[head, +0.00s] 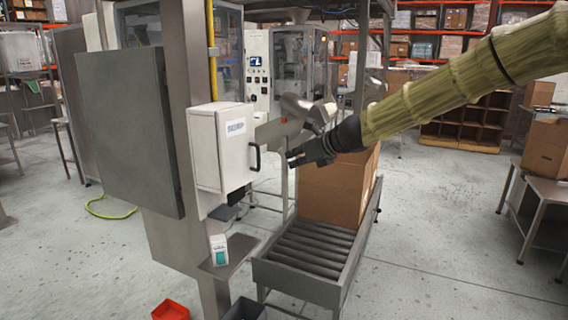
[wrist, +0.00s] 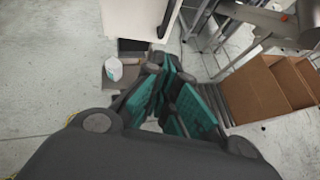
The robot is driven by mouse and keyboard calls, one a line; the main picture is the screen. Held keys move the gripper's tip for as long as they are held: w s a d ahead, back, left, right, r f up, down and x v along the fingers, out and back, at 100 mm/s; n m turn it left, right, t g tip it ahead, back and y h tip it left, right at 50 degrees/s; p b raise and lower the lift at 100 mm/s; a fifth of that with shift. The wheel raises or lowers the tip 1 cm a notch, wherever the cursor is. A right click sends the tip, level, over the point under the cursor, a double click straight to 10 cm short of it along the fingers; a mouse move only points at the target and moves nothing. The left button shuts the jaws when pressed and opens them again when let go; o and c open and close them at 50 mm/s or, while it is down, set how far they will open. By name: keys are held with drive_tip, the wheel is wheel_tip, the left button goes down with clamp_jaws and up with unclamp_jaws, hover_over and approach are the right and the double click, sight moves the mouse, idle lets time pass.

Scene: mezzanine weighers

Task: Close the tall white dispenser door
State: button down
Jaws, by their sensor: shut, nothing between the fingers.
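The tall white dispenser (head: 203,150) is mounted on a grey column in the head view. Its white door (head: 236,150) carries a printed label and a black handle (head: 255,157) on the right edge. I cannot tell how far the door stands from its frame. My gripper (head: 293,158) is shut and empty, just right of the handle with a small gap. In the wrist view, the white door (wrist: 135,16) is at the top with its dark handle (wrist: 168,17) beyond my gripper's teal-padded fingers (wrist: 163,78).
A large grey panel (head: 130,130) hangs left of the dispenser. A small white bottle (head: 219,250) stands on a shelf below it. A roller conveyor (head: 308,250) bears a cardboard box (head: 335,190) beneath my arm. Red (head: 170,310) and dark bins sit low in front.

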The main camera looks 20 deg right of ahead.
sight(243, 150)
drive_tip(key=w+r+p+x, duration=0.1)
drive_tip(key=x, duration=1.1)
drive_tip(key=shift+w+a+r, duration=0.25)
drive_tip(key=shift+w, duration=0.1)
drive_tip(key=shift+w+p, duration=1.1)
drive_tip(key=shift+w, duration=0.05)
drive_tip(key=shift+s, duration=0.1)
